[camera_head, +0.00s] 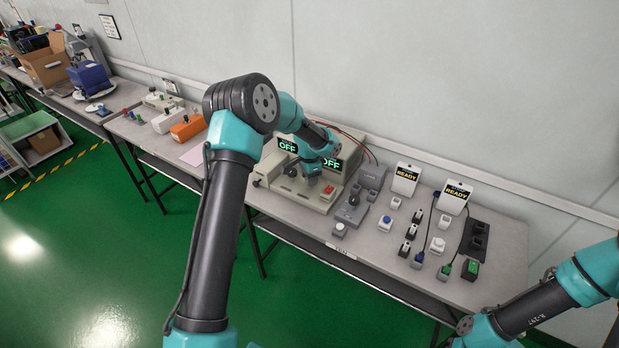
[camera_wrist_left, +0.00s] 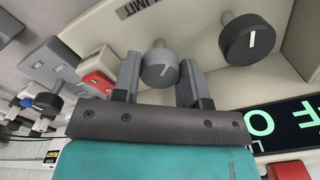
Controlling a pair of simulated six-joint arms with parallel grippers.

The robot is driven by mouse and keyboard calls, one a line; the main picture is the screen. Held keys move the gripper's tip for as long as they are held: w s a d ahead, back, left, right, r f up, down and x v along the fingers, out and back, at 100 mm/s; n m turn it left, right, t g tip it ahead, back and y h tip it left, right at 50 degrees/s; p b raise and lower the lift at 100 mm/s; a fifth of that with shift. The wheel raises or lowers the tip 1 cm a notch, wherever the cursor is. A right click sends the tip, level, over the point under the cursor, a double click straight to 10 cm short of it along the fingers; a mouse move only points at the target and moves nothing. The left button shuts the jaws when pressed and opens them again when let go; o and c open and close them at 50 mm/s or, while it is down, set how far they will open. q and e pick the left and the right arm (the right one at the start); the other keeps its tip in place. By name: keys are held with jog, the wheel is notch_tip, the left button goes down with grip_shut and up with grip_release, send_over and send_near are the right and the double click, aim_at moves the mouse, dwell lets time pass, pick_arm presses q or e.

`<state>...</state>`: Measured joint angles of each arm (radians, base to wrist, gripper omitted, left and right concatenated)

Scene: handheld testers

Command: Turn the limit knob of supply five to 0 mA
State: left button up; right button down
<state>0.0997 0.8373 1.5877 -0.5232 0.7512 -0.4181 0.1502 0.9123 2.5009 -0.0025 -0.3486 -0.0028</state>
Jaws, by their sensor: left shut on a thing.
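The beige supply (camera_head: 345,150) stands on the bench, its two displays reading OFF in green. Its number is not legible. In the left wrist view a grey knob (camera_wrist_left: 160,68) with a white pointer line sits near a label reading LIMIT (camera_wrist_left: 138,8). My left gripper (camera_wrist_left: 160,85) is shut on this grey knob, one finger on each side. In the head view the left gripper (camera_head: 311,168) is at the supply's front, and the knob is hidden there. A darker knob (camera_wrist_left: 250,40) stands free beside it. My right gripper is out of view; only its arm shows at lower right.
A red switch (camera_head: 329,190) is on the supply's front. A grey control box (camera_head: 352,212) with a black ball knob stands just right. Two READY displays (camera_head: 406,179), small switches and plugs fill the bench's right part. An orange box (camera_head: 187,127) lies left.

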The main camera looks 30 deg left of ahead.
pick_arm(q)
jog(key=n, duration=0.4)
jog(key=shift+n, duration=0.3)
jog(key=n, duration=0.4)
jog(key=shift+n, duration=0.4)
jog(key=o, duration=0.9)
notch_tip(320, 180, up, 18)
jog(key=shift+f, duration=0.25)
jog(key=shift+f, duration=0.1)
dwell(0.3)
